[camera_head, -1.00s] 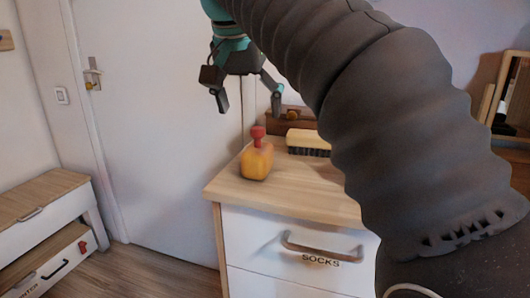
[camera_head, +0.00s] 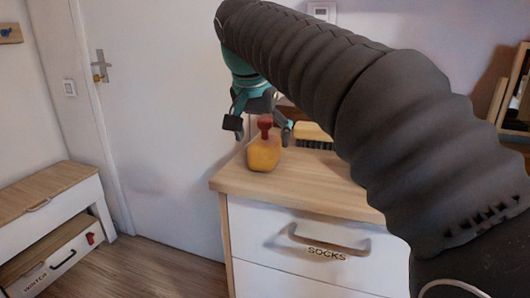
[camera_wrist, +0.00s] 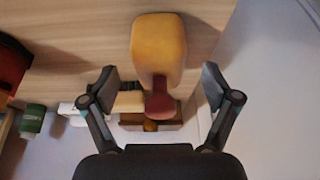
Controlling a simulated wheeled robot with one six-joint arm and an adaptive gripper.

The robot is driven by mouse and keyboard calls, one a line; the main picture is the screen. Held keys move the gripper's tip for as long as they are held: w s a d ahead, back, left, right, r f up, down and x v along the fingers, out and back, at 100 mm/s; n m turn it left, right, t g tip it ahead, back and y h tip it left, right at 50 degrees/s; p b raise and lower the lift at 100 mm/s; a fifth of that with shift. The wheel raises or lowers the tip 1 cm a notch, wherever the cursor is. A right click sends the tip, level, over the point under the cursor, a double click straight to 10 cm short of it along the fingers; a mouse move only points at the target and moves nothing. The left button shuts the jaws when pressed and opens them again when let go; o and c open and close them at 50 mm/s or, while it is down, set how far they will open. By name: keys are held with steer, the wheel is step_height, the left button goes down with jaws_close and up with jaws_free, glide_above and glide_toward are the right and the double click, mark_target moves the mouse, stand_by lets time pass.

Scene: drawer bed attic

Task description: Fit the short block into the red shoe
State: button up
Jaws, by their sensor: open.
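A rounded yellow block (camera_head: 264,154) with a red knob (camera_head: 265,124) stands upright on the dresser top; it may be the short block. In the wrist view the yellow block (camera_wrist: 158,45) lies beyond the fingertips, with its red knob (camera_wrist: 161,104) toward me. My gripper (camera_head: 261,130) is open and empty, with its fingers on either side of the knob in the head view; I cannot tell whether they touch it. I cannot make out a red shoe; a small red thing (camera_head: 90,238) shows at the low drawer on the left.
The wooden dresser top (camera_head: 240,182) also holds a brush (camera_head: 313,134) behind the block, near my arm. Its front has a drawer marked SOCKS (camera_head: 300,250). A low bench (camera_head: 50,195) with a WINTER drawer stands left. Floor is free between them.

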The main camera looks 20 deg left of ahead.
mark_target(264, 140)
steer(key=shift+x, duration=1.85)
steer(key=c, duration=1.3)
steer(key=shift+r, duration=0.15)
